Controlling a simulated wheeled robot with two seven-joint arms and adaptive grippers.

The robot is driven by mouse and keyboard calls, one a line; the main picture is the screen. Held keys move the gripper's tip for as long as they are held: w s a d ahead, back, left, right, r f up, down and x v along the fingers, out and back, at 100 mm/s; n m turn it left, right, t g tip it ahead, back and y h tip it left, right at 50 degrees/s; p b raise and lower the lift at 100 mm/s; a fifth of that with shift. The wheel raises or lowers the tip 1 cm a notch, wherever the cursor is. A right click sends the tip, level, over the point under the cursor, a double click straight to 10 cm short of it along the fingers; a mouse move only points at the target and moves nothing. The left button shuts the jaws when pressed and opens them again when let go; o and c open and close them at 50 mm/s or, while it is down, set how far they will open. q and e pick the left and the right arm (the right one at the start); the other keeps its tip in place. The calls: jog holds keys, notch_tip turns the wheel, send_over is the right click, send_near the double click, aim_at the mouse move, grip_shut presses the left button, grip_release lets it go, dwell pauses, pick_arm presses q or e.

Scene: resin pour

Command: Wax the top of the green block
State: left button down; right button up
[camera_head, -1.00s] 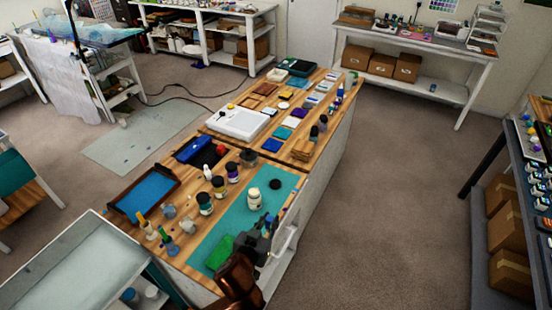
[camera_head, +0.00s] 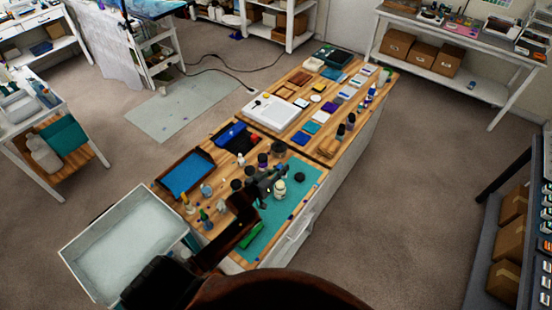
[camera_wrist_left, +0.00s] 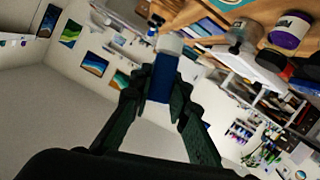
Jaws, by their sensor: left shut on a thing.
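The green block (camera_head: 250,235) lies on the teal mat (camera_head: 285,212) near its front end. A cream jar (camera_head: 279,189) stands on the mat, with a round black lid (camera_head: 299,177) lying beside it. My left gripper (camera_head: 272,183) is beside the jar, farther back than the green block and apart from it. In the left wrist view my left gripper (camera_wrist_left: 160,90) is shut on a blue thing with a pale end (camera_wrist_left: 161,82). I cannot tell whether the held thing touches the jar. My right gripper is not in view.
Dark bottles (camera_head: 262,160) and small tools stand left of the mat. A blue-lined tray (camera_head: 187,172) and an empty white tub (camera_head: 125,238) are farther left. A white board (camera_head: 271,113) and several coloured tiles lie at the back. The mat's right side is mostly clear.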

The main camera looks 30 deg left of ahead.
pick_arm(q)
jog(key=f+b, duration=0.1)
jog(key=a+f+b, duration=0.1)
jog(key=f+b, duration=0.3)
jog(key=shift+s+a, duration=0.1)
jog(key=shift+a, duration=0.3)
jog(key=shift+f+b, duration=0.4)
jog(key=shift+b, duration=0.2)
dwell(0.3)
jog(key=shift+f, duration=0.5)
dwell(0.5)
jog(key=shift+f+b, duration=0.1)
jog(key=shift+b, duration=0.2)
dwell(0.3)
